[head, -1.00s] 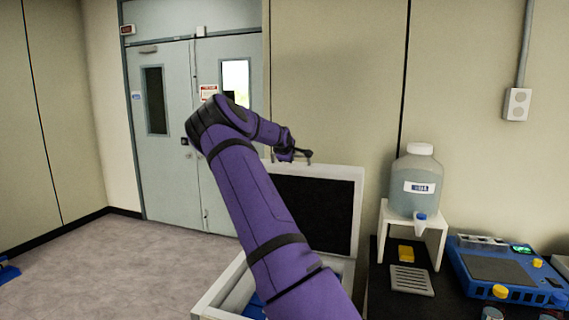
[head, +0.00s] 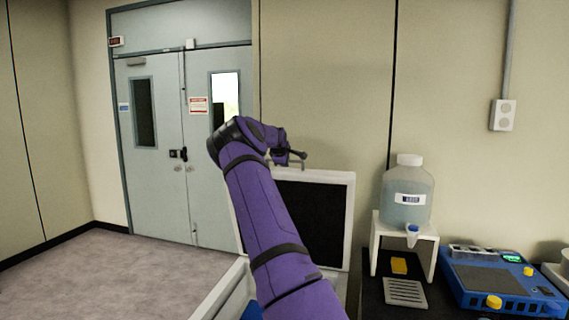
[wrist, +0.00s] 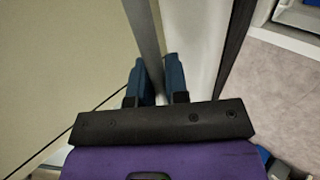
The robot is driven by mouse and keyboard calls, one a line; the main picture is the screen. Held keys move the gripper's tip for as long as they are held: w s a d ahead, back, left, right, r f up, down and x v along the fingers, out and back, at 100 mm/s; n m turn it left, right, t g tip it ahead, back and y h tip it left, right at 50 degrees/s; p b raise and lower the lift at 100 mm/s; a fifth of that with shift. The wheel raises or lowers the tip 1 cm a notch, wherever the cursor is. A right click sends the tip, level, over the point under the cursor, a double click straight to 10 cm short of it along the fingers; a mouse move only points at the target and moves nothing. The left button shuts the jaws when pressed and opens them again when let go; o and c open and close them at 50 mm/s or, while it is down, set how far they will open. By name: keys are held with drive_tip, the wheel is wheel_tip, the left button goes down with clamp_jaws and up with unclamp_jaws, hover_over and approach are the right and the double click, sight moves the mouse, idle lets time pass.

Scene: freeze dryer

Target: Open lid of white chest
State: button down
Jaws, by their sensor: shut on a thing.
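The white chest (head: 218,292) stands low in the centre of the head view, with blue showing inside it. Its lid (head: 350,215) stands raised, roughly upright, with its dark inner face and white rim towards me. My gripper (head: 298,158) is at the lid's top edge in the head view. In the wrist view my gripper (wrist: 159,68) has its two blue fingers shut on a grey bar of the lid (wrist: 145,35). My purple arm hides the lid's left part and some of the chest.
A black bench on the right holds a water bottle (head: 408,192) on a white stand (head: 404,232), a yellow block (head: 399,265) and a blue instrument (head: 500,280). The wall is close behind the lid. Open floor (head: 120,270) lies left, before the double doors (head: 165,140).

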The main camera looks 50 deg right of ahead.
drive_tip(key=c, duration=1.1)
unclamp_jaws()
drive_tip(key=shift+c, duration=0.2)
drive_tip(key=shift+a, duration=0.1)
drive_tip(key=v, duration=1)
drive_tip(key=shift+a+r, duration=0.2)
drive_tip(key=shift+a, duration=0.05)
